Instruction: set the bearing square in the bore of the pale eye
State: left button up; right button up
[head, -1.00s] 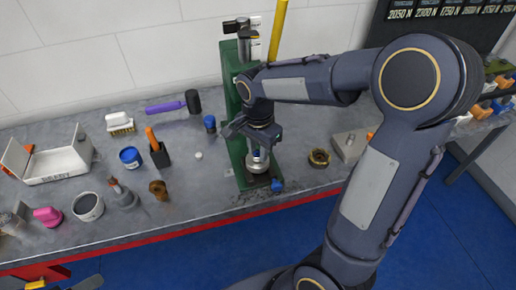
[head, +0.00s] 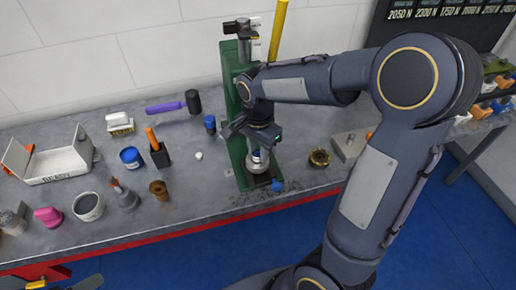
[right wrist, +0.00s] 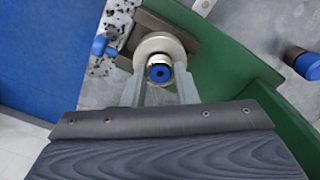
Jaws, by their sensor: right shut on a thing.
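My right gripper (head: 258,148) is at the green press, low over its base. In the right wrist view its two fingers (right wrist: 159,74) are shut on the bearing (right wrist: 158,73), a small silvery ring with a blue face and dark centre. The pale eye (right wrist: 157,44) is a pale round ring directly beyond the bearing, on the dark press plate; it also shows below the gripper in the head view (head: 257,164). The bearing overlaps the eye's near edge in the wrist view. I cannot tell whether they touch. My left gripper is not in view.
The green press (head: 234,105) stands close around the right gripper. A blue knob (head: 277,185) sits at its front. A brass ring (head: 319,158) and a grey block (head: 349,145) lie to the right. A white box (head: 62,163), cups and tools fill the left bench.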

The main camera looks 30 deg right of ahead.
jog(key=shift+f+b, duration=0.35)
jog(key=shift+f, duration=0.1)
jog(key=shift+r, duration=0.1)
dwell(0.4)
jog(key=shift+r+p, duration=0.4)
jog(key=shift+p, duration=0.05)
jog(key=shift+f, duration=0.35)
dwell(1.8)
jog(key=shift+r, duration=0.35)
jog(key=o, duration=1.1)
jog(key=shift+c, duration=0.2)
